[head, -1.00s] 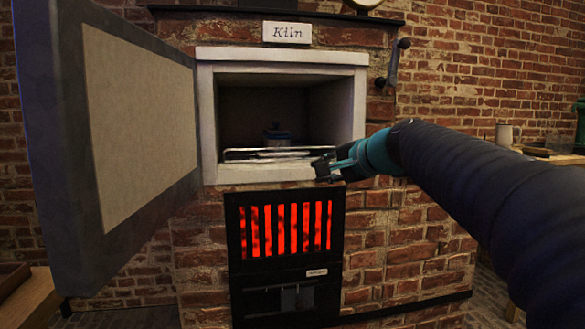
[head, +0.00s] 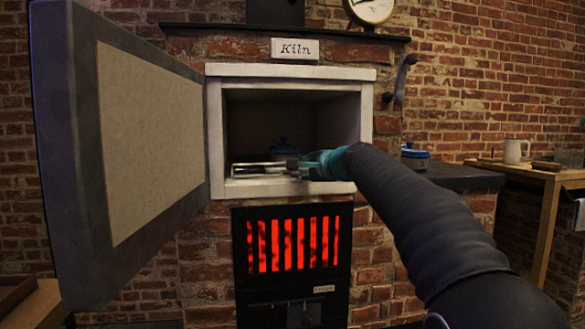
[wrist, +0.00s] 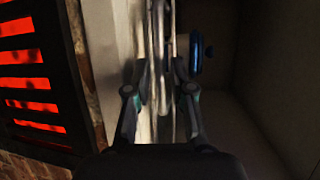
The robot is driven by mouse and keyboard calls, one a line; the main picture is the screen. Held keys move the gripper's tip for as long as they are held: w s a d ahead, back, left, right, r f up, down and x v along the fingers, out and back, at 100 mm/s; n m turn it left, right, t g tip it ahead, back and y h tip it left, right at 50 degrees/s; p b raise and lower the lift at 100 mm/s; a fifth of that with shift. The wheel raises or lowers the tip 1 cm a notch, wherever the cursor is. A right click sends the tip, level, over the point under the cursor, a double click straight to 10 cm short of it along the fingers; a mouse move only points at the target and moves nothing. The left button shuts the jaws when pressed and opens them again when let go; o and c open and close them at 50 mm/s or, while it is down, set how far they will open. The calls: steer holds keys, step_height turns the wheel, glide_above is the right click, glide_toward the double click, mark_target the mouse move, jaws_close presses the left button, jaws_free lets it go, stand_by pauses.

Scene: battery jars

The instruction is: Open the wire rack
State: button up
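The wire rack (head: 250,170) lies inside the open kiln chamber, its bright front bars near the sill. In the wrist view the rack's metal bars (wrist: 166,60) run up the middle of the picture. My gripper (head: 292,166) is at the rack's front edge. In the wrist view its two fingers (wrist: 160,80) stand apart on either side of the bars; I see no clear grip on them. A blue-lidded jar (head: 284,148) stands in the chamber behind the bars and shows partly in the wrist view (wrist: 198,52). My gripper hides the rack's right part.
The kiln door (head: 125,150) stands swung open at left. Glowing red grating (head: 293,243) is below the chamber. The white chamber frame (head: 365,110) is close to my arm. Another blue jar (head: 415,158) stands on the dark counter (head: 455,178) at right.

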steer(key=shift+x, duration=1.65)
jaws_close()
